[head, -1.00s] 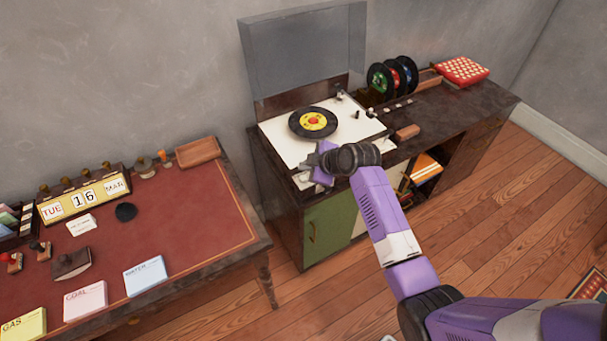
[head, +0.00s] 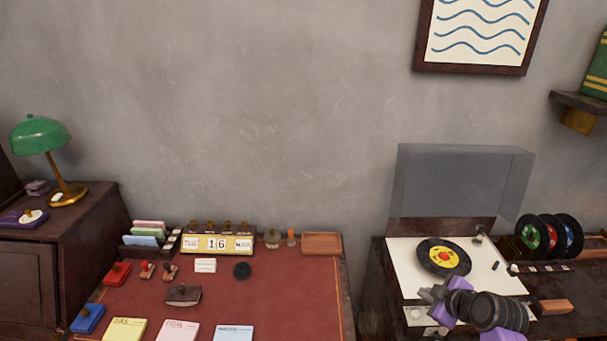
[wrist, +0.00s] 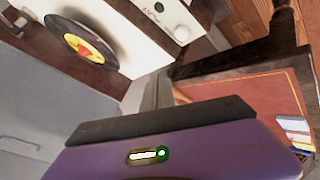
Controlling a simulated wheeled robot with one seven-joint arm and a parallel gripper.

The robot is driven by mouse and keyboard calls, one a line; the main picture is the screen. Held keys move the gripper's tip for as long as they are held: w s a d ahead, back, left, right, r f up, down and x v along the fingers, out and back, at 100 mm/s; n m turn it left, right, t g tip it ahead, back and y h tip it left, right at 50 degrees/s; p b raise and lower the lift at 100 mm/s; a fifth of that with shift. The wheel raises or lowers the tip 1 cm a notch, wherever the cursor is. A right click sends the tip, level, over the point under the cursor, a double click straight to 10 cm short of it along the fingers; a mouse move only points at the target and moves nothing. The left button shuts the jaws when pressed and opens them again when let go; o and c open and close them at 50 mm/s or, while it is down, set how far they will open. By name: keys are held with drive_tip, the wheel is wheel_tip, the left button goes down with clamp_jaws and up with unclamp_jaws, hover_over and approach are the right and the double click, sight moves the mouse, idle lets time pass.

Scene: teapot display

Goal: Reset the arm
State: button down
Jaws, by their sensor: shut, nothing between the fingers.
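My gripper (head: 430,297) shows in the head view at the lower right, in front of the record player's front edge. It is shut with nothing between its fingers. My purple and dark arm comes up from the bottom edge, and most of it is out of the picture. The white record player (head: 405,258) has a black record with a yellow label (head: 443,257) on it, and its clear lid (head: 460,180) stands open. The record (wrist: 82,41) also shows at the upper left of the wrist view. My purple gripper body fills the lower part of that view.
A desk with a red top (head: 255,300) stands to the left, with a calendar (head: 217,243), stamps, cards and a wooden tray (head: 321,243). Several coloured records (head: 530,237) stand in a rack behind the player's right side. A green lamp (head: 40,133) is at far left.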

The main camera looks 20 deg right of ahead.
wheel_tip(320, 180, up, 8)
drive_tip(key=d+m+t+h, duration=0.1)
drive_tip(key=m+t+h, duration=0.3)
drive_tip(key=m, duration=0.3)
drive_tip(key=s+a+r+y+b, duration=0.1)
drive_tip(key=s+a, duration=0.7)
drive_tip(key=s, duration=0.5)
drive_tip(key=s+a+r+t+y+b, duration=0.1)
drive_tip(key=s+a+y, duration=0.1)
drive_tip(key=s+a, duration=0.7)
drive_tip(key=s+a+m+y+b, duration=0.1)
drive_tip(key=s+a, duration=0.8)
drive_tip(key=s, duration=0.8)
drive_tip(key=shift+r+t+y+b, duration=0.3)
drive_tip(key=shift+r+b, duration=0.1)
